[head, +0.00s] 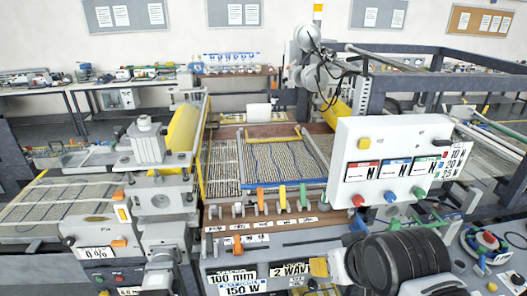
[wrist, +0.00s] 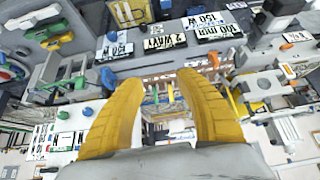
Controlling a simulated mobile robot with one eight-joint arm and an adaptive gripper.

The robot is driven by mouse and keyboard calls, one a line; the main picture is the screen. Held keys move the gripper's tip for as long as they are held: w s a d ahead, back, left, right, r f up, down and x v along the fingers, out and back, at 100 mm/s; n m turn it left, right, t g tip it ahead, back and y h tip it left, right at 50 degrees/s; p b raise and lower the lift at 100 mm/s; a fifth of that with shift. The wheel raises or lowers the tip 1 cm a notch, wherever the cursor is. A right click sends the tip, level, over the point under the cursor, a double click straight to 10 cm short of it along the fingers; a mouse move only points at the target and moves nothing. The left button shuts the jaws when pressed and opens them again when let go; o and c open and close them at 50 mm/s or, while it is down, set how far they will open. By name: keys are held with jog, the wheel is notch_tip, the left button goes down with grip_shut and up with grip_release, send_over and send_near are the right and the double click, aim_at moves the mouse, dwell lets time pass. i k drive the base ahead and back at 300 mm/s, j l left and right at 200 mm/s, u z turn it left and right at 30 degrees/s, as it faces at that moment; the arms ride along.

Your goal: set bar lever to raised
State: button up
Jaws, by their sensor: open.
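In the head view, a row of small levers stands along the front edge of the mesh bed: an orange one (head: 260,200), a yellow one (head: 282,197) and a blue-green one (head: 303,195), beside several grey ones. Their small labels are too blurred to read, so I cannot tell which is the bar lever. My gripper (wrist: 160,82) is open and empty in the wrist view, its two yellow fingers spread. Small coloured levers (wrist: 170,93) show beyond and between the fingers, apart from them. In the head view, a yellow fingertip (head: 319,267) shows low at the front.
A white control box (head: 387,160) with coloured knobs juts out right of the levers. A yellow roller (head: 184,128) and its grey supports stand to the left. Plates marked 150 W (head: 243,288) and 2 WAY (head: 290,269) are below. Another cluttered panel (head: 490,245) is at right.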

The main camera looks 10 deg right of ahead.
aim_at(282, 189)
jog(key=i+j, duration=0.15)
jog(key=i, duration=0.25)
jog(key=i+j, duration=0.15)
jog(key=i, duration=0.25)
jog(key=i+j, duration=0.2)
jog(key=i, duration=0.2)
